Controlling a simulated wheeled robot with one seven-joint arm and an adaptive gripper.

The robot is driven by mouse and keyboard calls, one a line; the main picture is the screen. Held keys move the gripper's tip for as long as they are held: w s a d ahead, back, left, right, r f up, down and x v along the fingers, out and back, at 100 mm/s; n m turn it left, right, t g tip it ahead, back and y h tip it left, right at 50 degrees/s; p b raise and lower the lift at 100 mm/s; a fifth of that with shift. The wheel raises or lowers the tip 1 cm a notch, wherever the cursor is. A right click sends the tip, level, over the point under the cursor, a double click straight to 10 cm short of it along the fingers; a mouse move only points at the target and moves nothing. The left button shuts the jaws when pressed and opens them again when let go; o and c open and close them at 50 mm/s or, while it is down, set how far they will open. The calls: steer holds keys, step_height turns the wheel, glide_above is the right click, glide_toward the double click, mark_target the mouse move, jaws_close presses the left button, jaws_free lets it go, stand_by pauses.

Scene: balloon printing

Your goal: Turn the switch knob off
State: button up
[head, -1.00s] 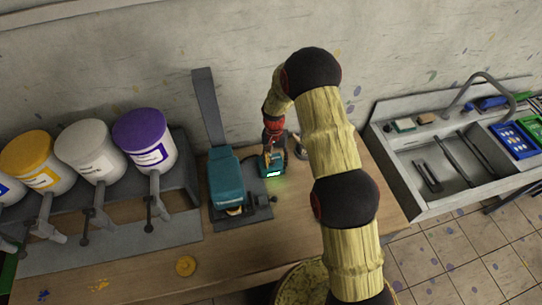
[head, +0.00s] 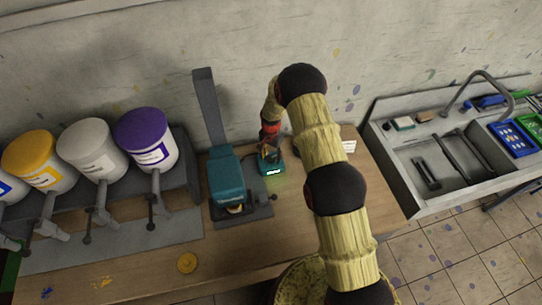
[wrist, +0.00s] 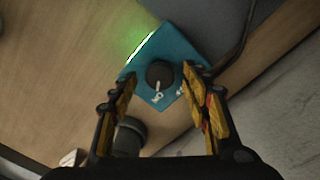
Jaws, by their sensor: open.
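The switch knob (wrist: 159,73) is a dark round knob on top of a small teal box (wrist: 180,48), with white markings beside it, in the wrist view. In the head view the teal box (head: 272,171) stands on the wooden counter, with a lit white-green display on its front; the knob is hidden there by my gripper. My gripper (wrist: 158,80) is open, its two yellow-and-black fingers on either side of the knob. I cannot tell whether the fingers touch it. In the head view my gripper (head: 270,150) points down over the box.
A teal press machine (head: 227,180) stands just left of the box. Paint buckets (head: 146,139) line the left side. A grey cylinder (wrist: 128,134) stands near the box. A sink (head: 450,165) is on the right. The front counter has bare room.

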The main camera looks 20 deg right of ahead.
steer(key=shift+f, duration=0.3)
steer(key=shift+c, duration=0.3)
steer(key=c, duration=1.1)
